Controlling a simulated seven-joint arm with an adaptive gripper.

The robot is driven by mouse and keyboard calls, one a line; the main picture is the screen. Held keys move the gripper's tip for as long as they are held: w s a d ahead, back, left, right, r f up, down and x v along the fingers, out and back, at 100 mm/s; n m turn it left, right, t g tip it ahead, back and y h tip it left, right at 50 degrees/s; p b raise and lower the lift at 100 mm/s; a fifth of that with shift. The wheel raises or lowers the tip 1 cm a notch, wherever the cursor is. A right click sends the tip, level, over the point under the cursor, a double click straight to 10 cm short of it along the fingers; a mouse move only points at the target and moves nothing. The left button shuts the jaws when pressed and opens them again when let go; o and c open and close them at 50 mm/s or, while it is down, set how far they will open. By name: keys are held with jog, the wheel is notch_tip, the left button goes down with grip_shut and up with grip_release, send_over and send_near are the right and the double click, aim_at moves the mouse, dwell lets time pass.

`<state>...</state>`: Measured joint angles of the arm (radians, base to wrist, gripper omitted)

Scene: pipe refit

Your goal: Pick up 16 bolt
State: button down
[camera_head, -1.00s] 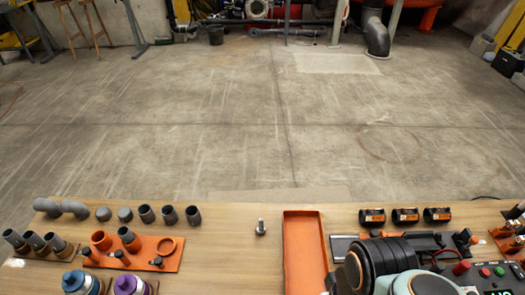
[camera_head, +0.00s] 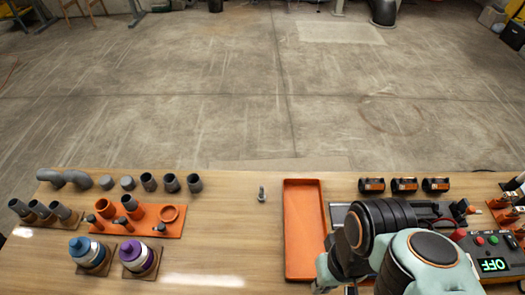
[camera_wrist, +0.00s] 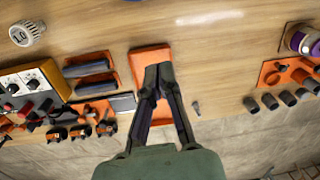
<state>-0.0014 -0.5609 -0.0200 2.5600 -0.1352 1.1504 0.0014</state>
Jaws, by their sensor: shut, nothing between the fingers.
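The bolt (camera_head: 262,194) is small and grey and stands on the wooden table just left of the orange tray (camera_head: 290,272). In the wrist view the bolt (camera_wrist: 196,107) shows to the right of my fingers, near the table's edge, with free wood around it. My gripper (camera_wrist: 158,68) is shut and empty. It hangs above the orange tray, apart from the bolt. In the head view my arm fills the lower right, and my fingertips are hidden there.
Grey pipe fittings (camera_head: 148,182) and an orange holder (camera_head: 165,228) stand at left, with two bottles in front. Orange-and-black clamps (camera_head: 404,185) line the back right. A control box reading OFF (camera_head: 492,265) stands at lower right. The table around the bolt is clear.

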jog(key=c, duration=1.8)
grip_release()
jog(key=o, duration=0.8)
